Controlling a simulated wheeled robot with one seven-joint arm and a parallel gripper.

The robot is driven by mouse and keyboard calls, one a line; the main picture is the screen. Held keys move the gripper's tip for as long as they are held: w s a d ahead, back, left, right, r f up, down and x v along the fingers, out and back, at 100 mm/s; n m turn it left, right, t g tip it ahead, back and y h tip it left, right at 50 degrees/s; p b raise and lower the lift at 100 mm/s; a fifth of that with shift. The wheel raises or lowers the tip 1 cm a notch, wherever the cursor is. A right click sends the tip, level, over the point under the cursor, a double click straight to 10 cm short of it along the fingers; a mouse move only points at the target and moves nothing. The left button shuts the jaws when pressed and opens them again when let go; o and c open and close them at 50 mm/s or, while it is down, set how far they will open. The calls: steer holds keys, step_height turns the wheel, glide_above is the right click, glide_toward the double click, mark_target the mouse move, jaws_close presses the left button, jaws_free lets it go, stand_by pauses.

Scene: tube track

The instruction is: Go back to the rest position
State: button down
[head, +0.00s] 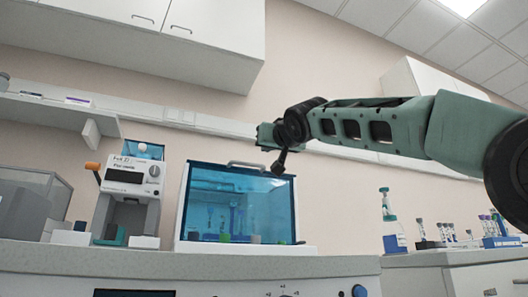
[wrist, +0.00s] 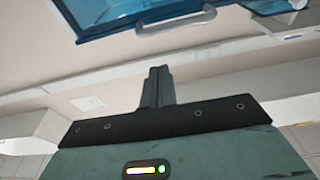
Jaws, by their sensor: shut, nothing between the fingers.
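My gripper (head: 279,163) is in the air in the head view, in front of the upper right part of a blue see-through cabinet (head: 215,213). In the wrist view, the two dark fingers of my gripper (wrist: 157,72) are together with nothing between them. The cabinet's grey handle (wrist: 176,22) shows past the fingertips at the top of the wrist view. My green arm reaches in from the right of the head view.
A white machine with an orange lever (head: 128,190) stands left of the cabinet on the grey counter (head: 60,257). A wall shelf (head: 50,110) and white cupboards (head: 150,40) are above. A bottle (head: 388,205) and several tubes stand on the right counter. The air around my gripper looks clear.

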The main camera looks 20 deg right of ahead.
steer(key=s+f+b, duration=0.2)
steer(key=s+f, duration=0.1)
steer(key=s, duration=0.3)
steer(key=shift+f, duration=0.15)
